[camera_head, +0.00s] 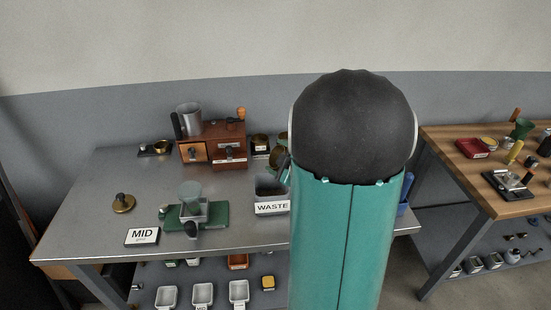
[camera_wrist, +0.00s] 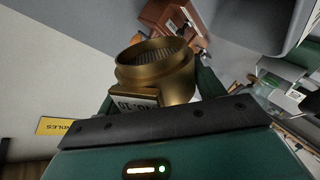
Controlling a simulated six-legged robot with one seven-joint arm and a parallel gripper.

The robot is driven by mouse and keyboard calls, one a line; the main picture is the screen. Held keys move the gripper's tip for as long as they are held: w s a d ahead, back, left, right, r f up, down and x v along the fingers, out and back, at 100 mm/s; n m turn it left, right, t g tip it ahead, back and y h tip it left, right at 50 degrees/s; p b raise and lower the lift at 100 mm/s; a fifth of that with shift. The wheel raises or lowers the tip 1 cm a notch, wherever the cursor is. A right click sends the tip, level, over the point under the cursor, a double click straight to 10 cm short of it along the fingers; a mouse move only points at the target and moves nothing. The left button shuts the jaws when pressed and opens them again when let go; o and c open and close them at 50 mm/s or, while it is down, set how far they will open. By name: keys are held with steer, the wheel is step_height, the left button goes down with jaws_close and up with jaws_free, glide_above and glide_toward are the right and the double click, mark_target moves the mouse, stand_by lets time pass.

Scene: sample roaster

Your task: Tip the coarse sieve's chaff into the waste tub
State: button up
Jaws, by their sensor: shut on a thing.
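A brass sieve (camera_wrist: 160,70) with a label reading "NO.10" is held between the dark fingers of my gripper (camera_wrist: 158,88), which is shut on it. Its ribbed or meshed inside shows in the wrist view, and I cannot tell whether chaff lies in it. In the head view a brass edge (camera_head: 283,143) shows beside my arm, which hides most of the gripper. The grey waste tub (camera_head: 268,187), labelled WASTE, stands on the steel table, just below and beside that edge. A large grey shape at the wrist view's upper right looks like the tub (camera_wrist: 258,28).
A wooden box grinder (camera_head: 226,146) stands behind, left of the tub. A green-based device with a clear hopper (camera_head: 192,207), a MID card (camera_head: 142,236) and a brass tamper-like piece (camera_head: 123,203) are on the left. A wooden bench (camera_head: 480,175) is at right. The table's left part is mostly clear.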

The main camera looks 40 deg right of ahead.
steer(key=m, duration=0.1)
steer(key=d+m+t+y, duration=0.1)
steer(key=m, duration=0.1)
steer(key=shift+s, duration=0.2)
steer(key=m, duration=0.1)
steer(key=m+t+y, duration=0.1)
steer(key=shift+f+m+t, duration=0.3)
steer(key=m+t, duration=0.1)
steer(key=m, duration=0.2)
steer(key=shift+f, duration=0.2)
